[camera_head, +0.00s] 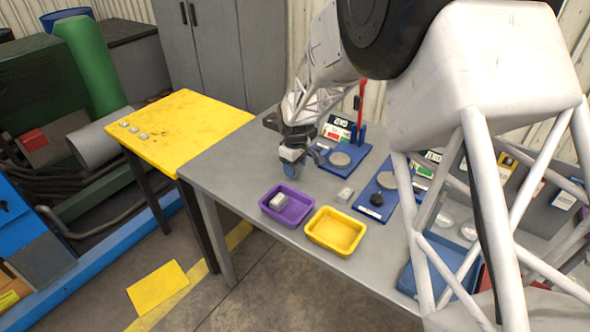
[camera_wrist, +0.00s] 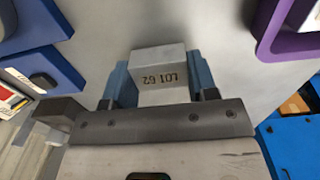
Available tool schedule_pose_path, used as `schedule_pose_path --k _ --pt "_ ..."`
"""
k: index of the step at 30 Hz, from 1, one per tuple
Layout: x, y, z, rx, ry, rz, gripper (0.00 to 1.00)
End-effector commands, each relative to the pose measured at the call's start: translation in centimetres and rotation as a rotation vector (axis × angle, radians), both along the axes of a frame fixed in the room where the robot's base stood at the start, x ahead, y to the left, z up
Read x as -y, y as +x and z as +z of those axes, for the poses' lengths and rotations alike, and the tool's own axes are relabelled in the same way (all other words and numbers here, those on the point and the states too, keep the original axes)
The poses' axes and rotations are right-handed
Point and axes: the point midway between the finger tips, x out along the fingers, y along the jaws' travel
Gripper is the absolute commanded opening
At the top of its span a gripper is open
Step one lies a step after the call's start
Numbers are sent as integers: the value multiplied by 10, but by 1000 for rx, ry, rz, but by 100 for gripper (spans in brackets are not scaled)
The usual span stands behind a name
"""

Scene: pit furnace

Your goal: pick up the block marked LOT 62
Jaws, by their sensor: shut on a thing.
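The light grey block marked LOT 62 (camera_wrist: 159,74) sits between the two blue fingers of my gripper (camera_wrist: 160,88) in the wrist view. Its lettering appears upside down there. The fingers touch it on both sides, and my gripper is shut on it. In the head view my gripper (camera_head: 292,166) is over the grey table, behind the purple tray. The block is mostly hidden by the fingers there. I cannot tell from these frames how far it is above the table.
A purple tray (camera_head: 302,217) holds a pale block (camera_head: 280,202). A yellow tray (camera_head: 335,250) beside it is empty. Another pale block (camera_head: 345,195) lies on the grey table (camera_head: 225,165). Blue stands with round plates (camera_head: 340,159) are to the right. A yellow table (camera_head: 190,125) adjoins at left.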

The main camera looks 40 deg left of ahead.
Motion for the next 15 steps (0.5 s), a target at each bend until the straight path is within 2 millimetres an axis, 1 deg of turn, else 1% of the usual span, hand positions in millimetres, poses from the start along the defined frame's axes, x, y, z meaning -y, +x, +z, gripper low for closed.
schedule_pose_path --k 1,5,9,15 --pt "-1 0 8 2 3 0 18" --pt "-1 0 25 2 3 0 18" --pt "0 0 47 3 3 0 18" --pt "0 0 72 2 2 0 18"
